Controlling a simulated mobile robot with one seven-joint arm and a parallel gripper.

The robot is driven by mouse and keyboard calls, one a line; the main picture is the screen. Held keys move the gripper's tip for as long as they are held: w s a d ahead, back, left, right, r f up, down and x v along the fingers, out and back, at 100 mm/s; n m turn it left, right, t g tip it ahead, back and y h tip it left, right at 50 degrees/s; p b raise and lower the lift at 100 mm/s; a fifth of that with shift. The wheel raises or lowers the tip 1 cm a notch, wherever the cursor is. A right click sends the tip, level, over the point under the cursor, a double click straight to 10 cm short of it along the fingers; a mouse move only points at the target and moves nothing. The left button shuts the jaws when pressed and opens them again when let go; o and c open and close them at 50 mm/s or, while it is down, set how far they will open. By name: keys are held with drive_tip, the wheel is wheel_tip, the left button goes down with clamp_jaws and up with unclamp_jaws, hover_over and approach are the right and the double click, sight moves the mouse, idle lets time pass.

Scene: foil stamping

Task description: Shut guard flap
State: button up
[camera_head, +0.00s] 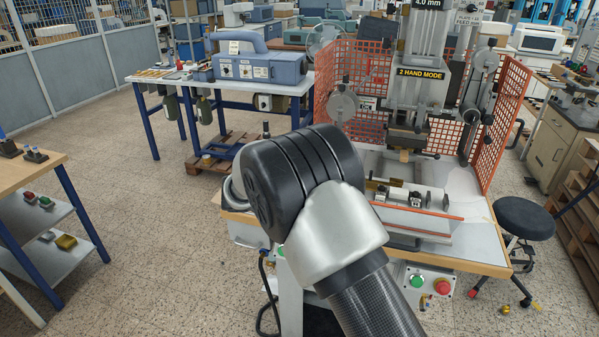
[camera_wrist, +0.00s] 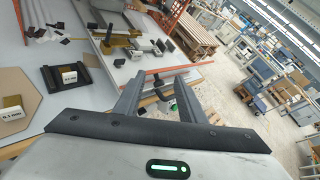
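The press (camera_head: 420,75) stands on a bench, with orange mesh guard panels at its left (camera_head: 355,75) and right (camera_head: 506,115). I take the orange-edged bar (camera_head: 425,212) along the front of the press bed as part of the guard flap; its exact outline is hard to tell. An orange bar also crosses the wrist view (camera_wrist: 200,65) beyond my fingertips. My gripper (camera_wrist: 159,76) is open, its two grey fingers apart. A small black knob-like part (camera_wrist: 161,92) shows between them; I cannot tell if it touches. My arm hides the gripper in the head view.
Green (camera_head: 417,281) and red (camera_head: 442,286) buttons sit below the bench front. A black stool (camera_head: 525,220) is at the right. Open floor (camera_head: 165,255) lies to the left.

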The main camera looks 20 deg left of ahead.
drive_tip(key=s+a+r, duration=0.2)
drive_tip(key=a+r, duration=0.6)
drive_tip(key=shift+s+a, duration=0.25)
drive_tip(key=shift+s, duration=0.05)
idle(0.7)
idle(0.4)
drive_tip(key=v, duration=1.7)
drive_tip(key=shift+s+a, duration=0.1)
